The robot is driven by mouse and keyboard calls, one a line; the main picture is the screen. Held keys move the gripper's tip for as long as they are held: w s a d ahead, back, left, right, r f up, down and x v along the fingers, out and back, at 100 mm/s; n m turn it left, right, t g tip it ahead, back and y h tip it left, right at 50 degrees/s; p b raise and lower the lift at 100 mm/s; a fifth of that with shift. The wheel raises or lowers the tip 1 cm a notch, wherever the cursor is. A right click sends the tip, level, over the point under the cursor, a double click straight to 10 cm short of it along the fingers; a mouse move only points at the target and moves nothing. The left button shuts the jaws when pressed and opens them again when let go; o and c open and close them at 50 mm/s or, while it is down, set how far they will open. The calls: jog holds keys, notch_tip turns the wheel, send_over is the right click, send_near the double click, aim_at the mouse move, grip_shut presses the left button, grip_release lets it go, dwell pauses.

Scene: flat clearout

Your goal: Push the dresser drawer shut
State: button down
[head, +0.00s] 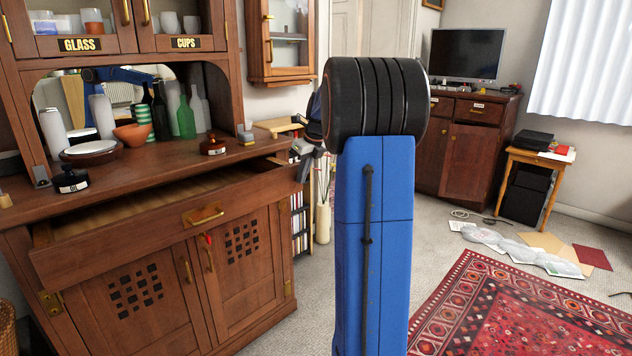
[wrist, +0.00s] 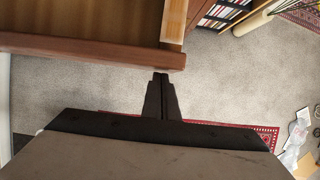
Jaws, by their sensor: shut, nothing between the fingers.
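The brown wooden dresser (head: 140,310) stands on the left in the head view. Its wide drawer (head: 130,240) is pulled out, with the hollow inside showing and a brass handle (head: 203,215) on its front. In the wrist view, the drawer's front board (wrist: 90,50) runs across the upper left. My gripper (wrist: 160,77) is shut and empty. Its fingertips are just outside the front board, near its right end; I cannot tell if they touch. In the head view my blue arm hides most of the gripper.
Bottles, bowls and jars stand on the dresser top, including a green bottle (head: 186,118). A bookshelf (head: 299,215) stands right of the dresser. A red rug (head: 520,310) and scattered papers (head: 510,247) lie on the grey carpet at right. Carpet in front of the drawer is clear.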

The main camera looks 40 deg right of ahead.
aim_at(282, 163)
jog(key=w, duration=1.1)
jog(key=shift+w+a, duration=0.1)
jog(key=shift+a, duration=0.1)
